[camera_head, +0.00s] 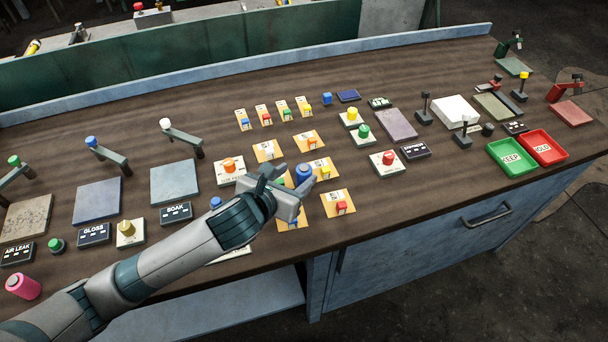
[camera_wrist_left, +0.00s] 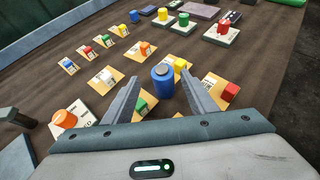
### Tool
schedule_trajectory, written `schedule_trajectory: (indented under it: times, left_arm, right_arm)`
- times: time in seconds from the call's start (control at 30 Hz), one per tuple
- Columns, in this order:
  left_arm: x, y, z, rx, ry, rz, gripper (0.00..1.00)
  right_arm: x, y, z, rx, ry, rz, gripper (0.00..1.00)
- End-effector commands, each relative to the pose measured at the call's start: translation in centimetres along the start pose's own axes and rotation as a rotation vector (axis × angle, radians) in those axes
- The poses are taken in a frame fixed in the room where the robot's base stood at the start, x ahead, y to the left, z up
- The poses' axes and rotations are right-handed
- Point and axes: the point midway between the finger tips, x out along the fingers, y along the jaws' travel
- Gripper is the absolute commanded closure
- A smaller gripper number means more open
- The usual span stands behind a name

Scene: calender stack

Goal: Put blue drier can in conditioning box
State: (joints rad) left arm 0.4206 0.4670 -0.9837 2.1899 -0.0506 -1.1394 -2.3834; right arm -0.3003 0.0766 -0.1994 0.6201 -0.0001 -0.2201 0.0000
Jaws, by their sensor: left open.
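A blue cylinder, which looks like the blue drier can (camera_head: 303,174), stands upright among small tan cards on the bench. It also shows in the left wrist view (camera_wrist_left: 163,83). My left gripper (camera_head: 288,185) is open. In the left wrist view its two fingers (camera_wrist_left: 161,80) lie either side of the blue can, with a gap visible on each side. No box labelled as a conditioning box is readable; a white block-like box (camera_head: 455,112) stands at the right. My right gripper is not in view.
A green KEEP tray (camera_head: 492,152) and a red HOLD tray (camera_head: 563,149) lie at the right front edge. Several lever stations and pads line the left. A low wall (camera_head: 220,70) runs along the back.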

Motion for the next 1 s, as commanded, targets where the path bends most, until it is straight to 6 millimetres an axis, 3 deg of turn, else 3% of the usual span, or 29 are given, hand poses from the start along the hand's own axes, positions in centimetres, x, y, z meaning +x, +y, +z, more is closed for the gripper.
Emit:
schedule_trajectory:
  times: [0.43,0.97,1.0]
  left_arm:
    - [4.4,-0.5,-0.1,0.000,0.001,0.000,0.48]
    - [4.7,-0.5,-0.2,0.000,0.001,0.000,0.48]
    - [4.7,-0.5,-0.2,0.000,0.001,0.000,0.55]
  right_arm:
    - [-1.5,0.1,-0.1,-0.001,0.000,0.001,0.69]
    - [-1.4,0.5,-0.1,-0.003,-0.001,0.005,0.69]
    - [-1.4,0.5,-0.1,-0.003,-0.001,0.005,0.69]
